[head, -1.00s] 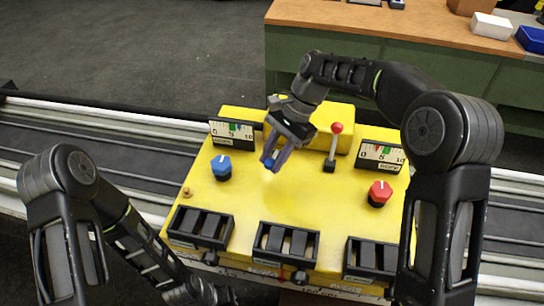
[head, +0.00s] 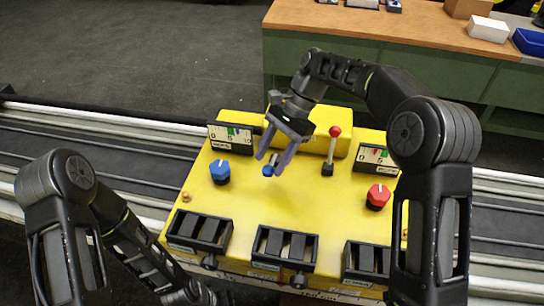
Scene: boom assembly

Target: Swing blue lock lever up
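The blue lock lever (head: 268,170) has a blue ball knob and a short grey shaft. It sits at the back middle of the yellow panel (head: 285,205), with its knob pointing down toward the front. My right gripper (head: 270,164) is above it with its two fingers spread apart, and the lever shows in the gap between them. I cannot tell whether a finger touches it. The fingers and wrist hide part of the lever's base. Of my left arm, only the links and wrist area show at the lower left; its fingers are not visible.
A red-knobbed lever (head: 334,145) stands upright right of the blue one. A blue knob (head: 220,171), a red knob (head: 378,197) and two gauges are on the panel. Black slotted boxes (head: 285,247) line the front edge. A wooden bench (head: 400,35) stands behind.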

